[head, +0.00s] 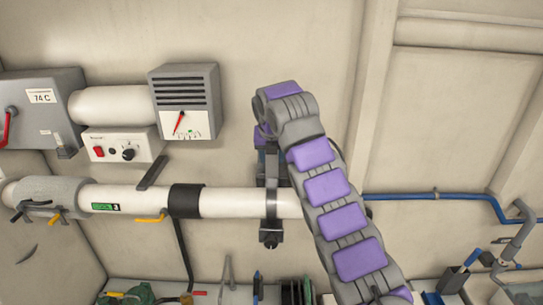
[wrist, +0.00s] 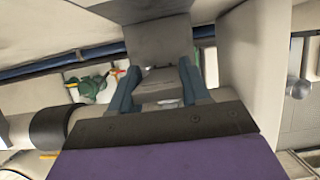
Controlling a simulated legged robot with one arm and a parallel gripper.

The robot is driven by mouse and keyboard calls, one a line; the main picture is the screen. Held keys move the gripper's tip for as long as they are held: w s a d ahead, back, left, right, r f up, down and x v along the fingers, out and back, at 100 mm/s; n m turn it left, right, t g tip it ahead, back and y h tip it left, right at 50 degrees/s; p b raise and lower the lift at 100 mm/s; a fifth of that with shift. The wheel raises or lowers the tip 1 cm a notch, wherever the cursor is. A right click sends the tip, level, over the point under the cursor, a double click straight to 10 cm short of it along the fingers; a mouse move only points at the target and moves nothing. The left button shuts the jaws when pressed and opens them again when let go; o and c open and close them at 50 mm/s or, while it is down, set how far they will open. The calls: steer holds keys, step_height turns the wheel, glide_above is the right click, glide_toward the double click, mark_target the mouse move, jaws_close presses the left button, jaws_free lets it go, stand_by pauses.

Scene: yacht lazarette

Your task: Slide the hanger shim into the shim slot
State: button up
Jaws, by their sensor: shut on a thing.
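In the wrist view my gripper (wrist: 157,82) has its two blue-grey fingers closed on the sides of a small grey piece, which I take for the hanger shim (wrist: 158,80). Just beyond the fingertips is a broad grey block (wrist: 158,42), which seems part of the pipe hanger. The shim slot cannot be made out, and I cannot tell whether the shim touches the block. In the head view the hanger (head: 271,205) is a dark bracket with a strap around the white pipe.
The white pipe (head: 240,202) runs across the wall, with a black sleeve (head: 185,201) left of the hanger. A heater box (head: 184,100) and a control box (head: 122,145) are above left. A blue pipe (head: 415,196) is at right. Tools and parts crowd the bottom edge.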

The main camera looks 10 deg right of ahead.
mark_target(272, 166)
steer(key=shift+f+b, duration=1.8)
steer(key=shift+f, duration=0.35)
steer(key=o, duration=1.3)
steer(key=shift+s+d, duration=0.1)
steer(key=shift+c, duration=0.2)
steer(key=p+v, duration=0.4)
steer(key=v, duration=1.3)
steer(key=shift+a+r+p, duration=0.25)
steer(key=shift+r+p, duration=0.05)
steer(key=shift+f, duration=0.1)
